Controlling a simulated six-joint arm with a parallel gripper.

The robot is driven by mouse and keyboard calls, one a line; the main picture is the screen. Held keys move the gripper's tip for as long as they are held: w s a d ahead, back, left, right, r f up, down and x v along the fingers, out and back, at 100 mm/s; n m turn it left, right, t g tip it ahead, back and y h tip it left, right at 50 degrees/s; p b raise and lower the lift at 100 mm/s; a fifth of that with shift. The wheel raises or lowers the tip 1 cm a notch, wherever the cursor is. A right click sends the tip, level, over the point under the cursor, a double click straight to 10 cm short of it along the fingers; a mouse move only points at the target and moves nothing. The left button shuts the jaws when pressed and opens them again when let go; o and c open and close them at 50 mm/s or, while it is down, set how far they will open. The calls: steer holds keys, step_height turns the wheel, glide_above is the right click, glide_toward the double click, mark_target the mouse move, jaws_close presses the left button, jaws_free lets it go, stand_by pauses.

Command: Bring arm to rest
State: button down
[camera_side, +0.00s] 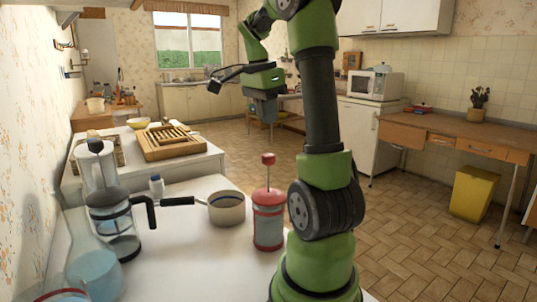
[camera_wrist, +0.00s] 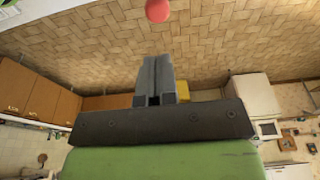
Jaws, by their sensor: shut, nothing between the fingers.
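My green and black arm stands upright at the near side of the white table, its upper part bent over toward the left. My gripper (camera_side: 265,108) hangs in the air above the level of the counters, clear of every object. In the wrist view my gripper (camera_wrist: 156,62) shows its two grey fingers together, with nothing between them.
The white table (camera_side: 190,262) holds a red-lidded canister (camera_side: 268,222), a saucepan (camera_side: 227,208), a glass coffee press (camera_side: 120,225) and glass jars. A wooden tray (camera_side: 172,142) lies on the counter behind. Open parquet floor (camera_side: 405,215) stretches to the right, toward a yellow bin (camera_side: 473,193).

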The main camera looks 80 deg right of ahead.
stand_by(0.3)
steer(key=w+a+r+n+t, duration=0.1)
steer(key=w+a+n+t, duration=0.2)
steer(key=a+n, duration=0.4)
steer(key=w+a+n+t, duration=0.25)
steer(key=a+n, duration=0.25)
steer(key=a, duration=0.4)
steer(key=s+a+f+n+t+y, duration=0.1)
steer(key=s+a+n+t+y, duration=0.2)
steer(key=a+n, duration=0.8)
steer(key=shift+s+a+f+y, duration=0.15)
steer(key=shift+a+f+y, duration=0.05)
steer(key=shift+f+y, duration=0.15)
